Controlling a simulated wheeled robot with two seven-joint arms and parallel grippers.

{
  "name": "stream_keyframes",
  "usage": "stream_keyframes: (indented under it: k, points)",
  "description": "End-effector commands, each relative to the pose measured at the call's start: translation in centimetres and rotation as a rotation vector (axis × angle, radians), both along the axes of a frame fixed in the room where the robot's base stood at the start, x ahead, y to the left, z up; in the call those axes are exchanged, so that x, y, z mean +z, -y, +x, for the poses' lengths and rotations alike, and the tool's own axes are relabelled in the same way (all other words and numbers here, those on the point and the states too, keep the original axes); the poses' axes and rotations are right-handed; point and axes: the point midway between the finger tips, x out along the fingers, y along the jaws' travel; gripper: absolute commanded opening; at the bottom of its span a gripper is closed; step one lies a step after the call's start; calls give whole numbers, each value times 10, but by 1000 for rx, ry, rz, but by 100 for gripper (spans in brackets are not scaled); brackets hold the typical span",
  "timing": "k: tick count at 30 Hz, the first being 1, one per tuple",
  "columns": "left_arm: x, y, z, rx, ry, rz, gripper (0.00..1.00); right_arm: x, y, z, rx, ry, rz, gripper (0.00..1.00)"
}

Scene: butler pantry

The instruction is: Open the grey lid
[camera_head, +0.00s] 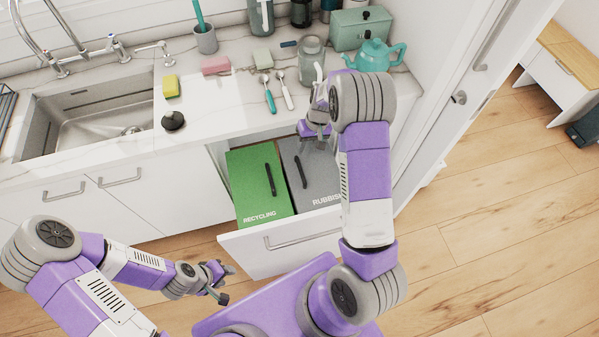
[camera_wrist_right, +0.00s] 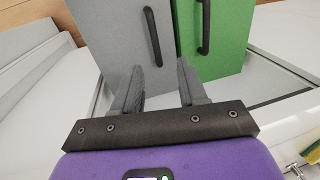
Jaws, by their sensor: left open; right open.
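The grey lid (camera_head: 318,176), marked RUBBISH, lies shut in the pulled-out drawer, with a black bar handle (camera_head: 300,171) on top. It also shows in the right wrist view (camera_wrist_right: 118,30), its black handle (camera_wrist_right: 152,36) ahead of the fingers. My right gripper (camera_head: 315,132) is open and empty above the back end of the grey lid; in the right wrist view its fingers (camera_wrist_right: 160,85) are apart and point at the lid near the handle. My right arm hides part of the lid's right side. My left gripper (camera_head: 222,282) is open and empty, low in front of the drawer.
A green RECYCLING lid (camera_head: 258,192) with a black handle sits left of the grey lid. The drawer front (camera_head: 285,247) stands out from the cabinet. Open floor lies right.

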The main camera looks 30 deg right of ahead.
Motion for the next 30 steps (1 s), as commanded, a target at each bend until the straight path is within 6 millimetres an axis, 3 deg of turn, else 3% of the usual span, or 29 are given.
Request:
stream_keyframes:
  k: [1, 3, 9, 16, 24, 30]
  points:
    - [-28, 0, 0, 0, 0, 0, 43, -28, 0, 0, 0, 0, 0, 42]
    - [-44, 0, 0, 0, 0, 0, 43, -44, 0, 0, 0, 0, 0, 42]
    - [-72, 0, 0, 0, 0, 0, 43, -72, 0, 0, 0, 1, 0, 42]
    - [-80, 0, 0, 0, 1, 0, 43, -87, -2, 0, 1, -1, 0, 42]
    - [-91, 0, 0, 0, 1, 0, 43, -129, -10, 2, 0, -2, 0, 42]
    - [-95, 0, 0, 0, 0, 0, 43, -147, -14, 3, 0, 0, 0, 42]
